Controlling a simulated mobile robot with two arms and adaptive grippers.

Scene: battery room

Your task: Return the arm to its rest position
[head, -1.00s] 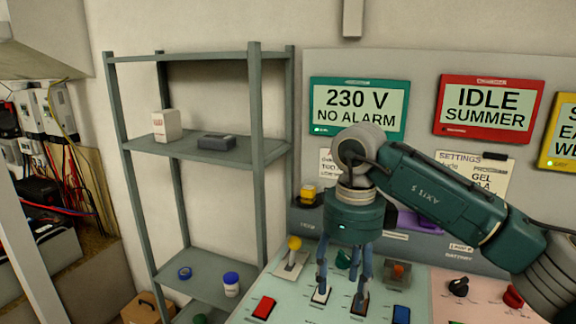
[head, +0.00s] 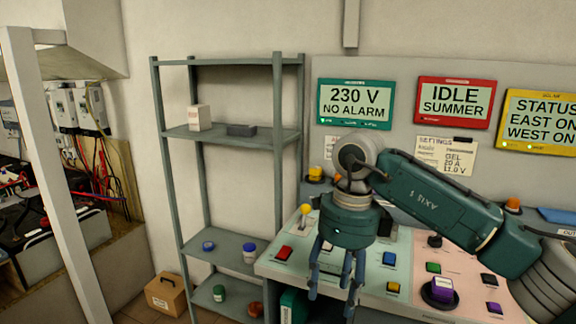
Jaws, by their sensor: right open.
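My right arm comes in from the right in the head view, a dark green arm with grey joints. Its gripper (head: 333,285) points down in front of the control panel (head: 340,267), with its fingers apart and nothing between them. The fingertips overlap the panel's front edge in the picture; I see no contact with any control. The gripper hides part of the panel's controls. My left gripper is not in view.
Behind the panel are a green 230 V display (head: 354,104), a red IDLE SUMMER display (head: 453,102) and a yellow status display (head: 545,122). A grey shelf (head: 232,137) stands to the left. A cardboard box (head: 166,293) lies on the floor. Wired equipment (head: 85,145) is far left.

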